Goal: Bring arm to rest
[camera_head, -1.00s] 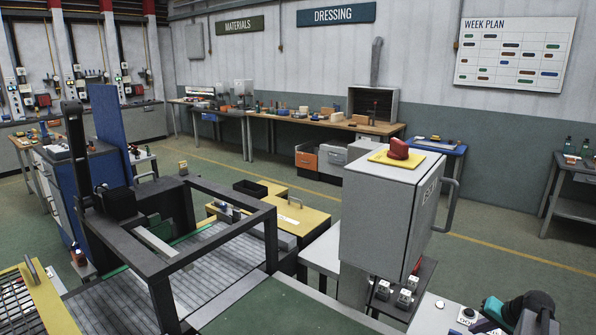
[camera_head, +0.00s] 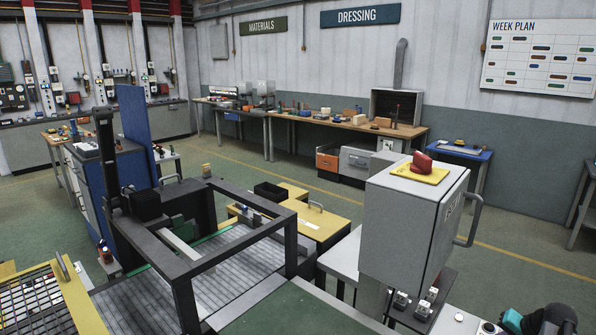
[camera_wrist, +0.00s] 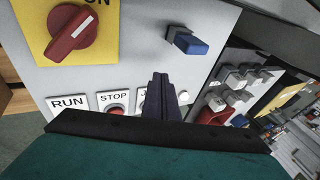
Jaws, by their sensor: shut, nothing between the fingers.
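My gripper (camera_wrist: 165,98) shows in the wrist view with its dark fingers together and nothing between them. The fingertips point at a light grey control panel (camera_wrist: 225,45), and I cannot tell the gap between them. The panel carries a red rotary switch (camera_wrist: 72,32) on a yellow plate at upper left, a blue-ended knob (camera_wrist: 190,43) at upper right, and RUN and STOP labels below. A third label is partly hidden behind the fingers. In the head view only a teal and black part of my arm shows at the bottom right corner; the fingers are not visible there.
In the head view a grey cabinet (camera_head: 405,235) with a red switch on top stands close at right. A dark gantry frame (camera_head: 235,200) stands over a slatted bed at centre left. Small switches (camera_head: 400,300) sit below the cabinet. Open green floor lies farther back.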

